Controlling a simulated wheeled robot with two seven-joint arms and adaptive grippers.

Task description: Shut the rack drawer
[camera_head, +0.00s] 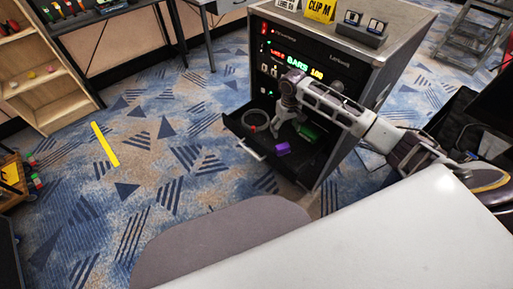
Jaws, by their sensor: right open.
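The rack (387,58) is a dark cabinet with a grey top and lit panels on its front. Its drawer (276,163) is pulled out at the lower front, with a light handle bar (252,150) along its front edge. A purple item (283,148), a green item (309,133) and a coiled cable (255,120) lie in the drawer. My right arm comes in from the right across the rack front. My right gripper (276,128) is open and points down over the drawer. I cannot tell whether it touches anything. My left gripper is not in view.
A pale table (375,238) and a rounded grey shape (220,235) fill the near side. A small holder (360,32) and a yellow "CLIP M" sign (320,10) stand on the rack. A wooden shelf (45,85) is at left. Carpet left of the drawer is clear except for a yellow strip (105,144).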

